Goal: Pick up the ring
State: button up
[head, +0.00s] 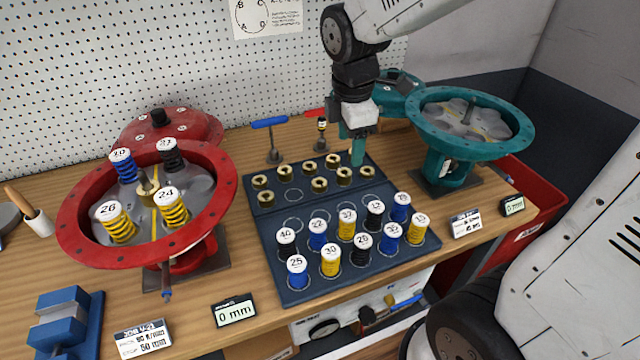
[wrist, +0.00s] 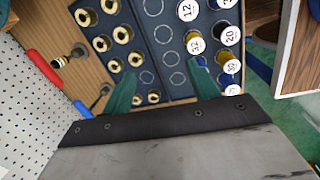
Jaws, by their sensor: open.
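Several brass rings stand in two rows on the back section of the dark blue tray (head: 259,222); one is the front-row ring (head: 344,176). I cannot tell which ring is meant. In the wrist view, rings show at the upper left, such as this ring (wrist: 123,34), and two are low between the fingers, such as this ring (wrist: 154,97). My gripper (head: 352,150) is open and empty, with teal fingers pointing down over the tray's back right part. In the wrist view the fingers (wrist: 166,72) are wide apart, with empty marked circles beyond them.
Numbered blue, yellow and black springs (head: 330,260) fill the tray's front section. A red actuator (head: 75,225) stands left, a teal one (head: 445,150) right. A blue-handled tool (head: 270,123) and a red-handled one (head: 318,113) stand behind the tray.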

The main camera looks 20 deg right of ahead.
aim_at(319, 178)
jog(key=w+f+n, duration=0.3)
jog(key=w+a+f+n, duration=0.1)
jog(key=w+f+n, duration=0.2)
jog(key=w+a+f+n, duration=0.1)
jog(key=w+f+n, duration=0.2)
jog(key=w+n, duration=0.1)
jog(key=shift+a+f, duration=0.25)
jog(key=shift+f, duration=0.1)
jog(key=shift+n, duration=0.4)
jog(key=f, duration=0.8)
jog(key=shift+w+d+f, duration=0.15)
jog(key=shift+w+f, duration=0.05)
jog(key=shift+w, duration=0.15)
jog(key=c, duration=1.1)
